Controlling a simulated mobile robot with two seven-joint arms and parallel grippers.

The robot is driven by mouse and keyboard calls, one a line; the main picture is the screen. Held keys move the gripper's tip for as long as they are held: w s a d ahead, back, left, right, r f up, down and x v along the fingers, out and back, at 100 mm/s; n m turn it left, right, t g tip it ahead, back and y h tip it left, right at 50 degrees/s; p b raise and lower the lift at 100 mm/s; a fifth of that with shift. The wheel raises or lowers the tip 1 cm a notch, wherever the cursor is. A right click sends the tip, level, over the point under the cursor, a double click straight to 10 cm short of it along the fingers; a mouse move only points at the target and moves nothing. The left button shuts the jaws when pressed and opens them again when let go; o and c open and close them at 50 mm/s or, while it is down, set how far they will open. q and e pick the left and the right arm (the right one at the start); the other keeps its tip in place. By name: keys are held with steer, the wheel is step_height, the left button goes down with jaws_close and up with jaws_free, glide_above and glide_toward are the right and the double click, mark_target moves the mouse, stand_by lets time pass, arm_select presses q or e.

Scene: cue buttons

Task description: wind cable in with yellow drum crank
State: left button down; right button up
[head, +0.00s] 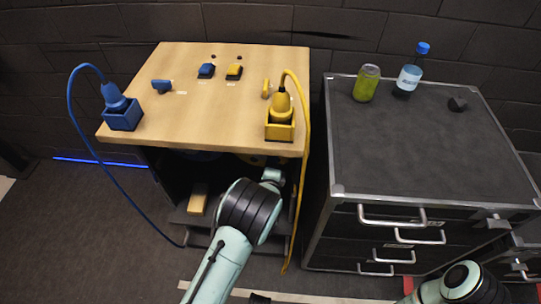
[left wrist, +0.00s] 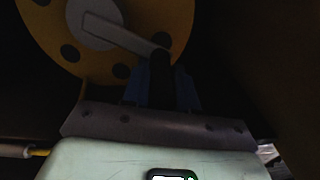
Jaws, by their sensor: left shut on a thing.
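In the left wrist view the yellow drum (left wrist: 38,40) fills the upper left, with round dark holes in its face. Its grey crank arm (left wrist: 125,40) runs from the hub down and right to a dark handle (left wrist: 168,62). My left gripper (left wrist: 163,80) is shut on this handle. In the head view my left arm reaches under the wooden bench, and the gripper's fingers are hidden there. A small part of the yellow drum (head: 256,160) shows below the bench top. The yellow cable (head: 304,130) runs from the yellow plug (head: 281,102) down to the floor. My right gripper is out of view.
The bench top (head: 215,110) carries a blue plug (head: 118,104), blue and yellow buttons, and small levers. A blue cable (head: 110,175) hangs at the left. A black drawer cabinet (head: 420,150) with a can (head: 367,83) and a bottle (head: 410,75) stands close at right.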

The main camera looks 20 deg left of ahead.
arm_select(q)
steer(key=shift+d+f, duration=0.15)
steer(key=shift+d, duration=0.25)
steer(key=c, duration=0.9)
jaws_free()
steer(key=shift+c, duration=0.2)
steer(key=shift+o, duration=0.3)
steer(key=shift+a, duration=0.1)
steer(key=shift+s+a, duration=0.1)
steer(key=v, duration=1.3)
steer(key=shift+s, duration=0.1)
